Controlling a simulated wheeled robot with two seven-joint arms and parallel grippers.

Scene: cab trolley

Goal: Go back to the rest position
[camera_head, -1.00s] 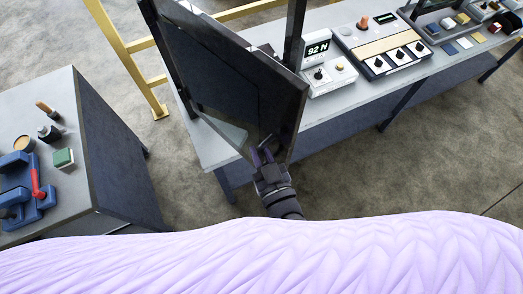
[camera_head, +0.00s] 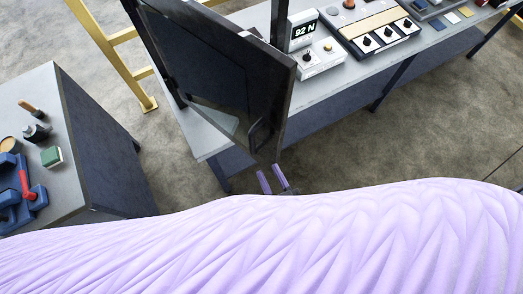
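My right gripper (camera_head: 272,180) shows just above the edge of my purple padded body, low in the middle of the head view. Its two purple fingers are apart with nothing between them. It is below the lower edge of the dark hinged door (camera_head: 215,65), clear of the door's handle (camera_head: 256,135). The door stands swung out over the grey bench. The rest of the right arm is hidden behind my padded body. My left gripper is not in view.
A grey cabinet (camera_head: 68,150) at left holds a blue-and-red clamp (camera_head: 27,190) and a green block (camera_head: 52,156). A yellow rail (camera_head: 112,60) stands behind. Carpet floor is free at right.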

